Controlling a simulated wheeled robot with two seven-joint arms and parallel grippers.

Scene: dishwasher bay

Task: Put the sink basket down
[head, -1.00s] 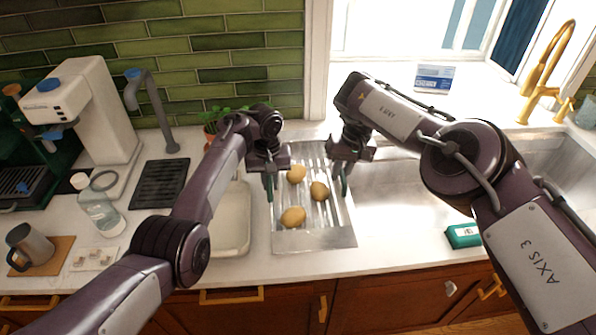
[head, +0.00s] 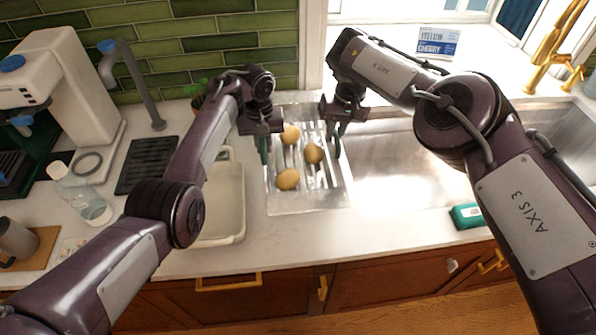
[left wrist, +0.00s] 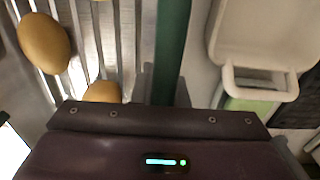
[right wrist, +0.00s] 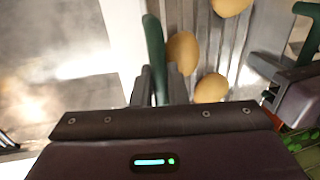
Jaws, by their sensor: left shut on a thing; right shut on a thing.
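The sink basket (head: 305,203), a shiny metal tray with slats, is between the cream tub and the open sink basin in the head view. Potatoes lie in it: one at the back (head: 290,134), one at the right (head: 313,153) and one at the front (head: 288,179). My left gripper (head: 263,150) is shut on its left side and my right gripper (head: 336,143) on its right side.
The cream tub (head: 236,237) stands close to the basket's left. The sink basin (head: 410,175) is at the right, with a green box (head: 466,216) at its front edge. A bottle (head: 88,200) and a black mat (head: 150,165) are farther left. Counter in front of the basket is clear.

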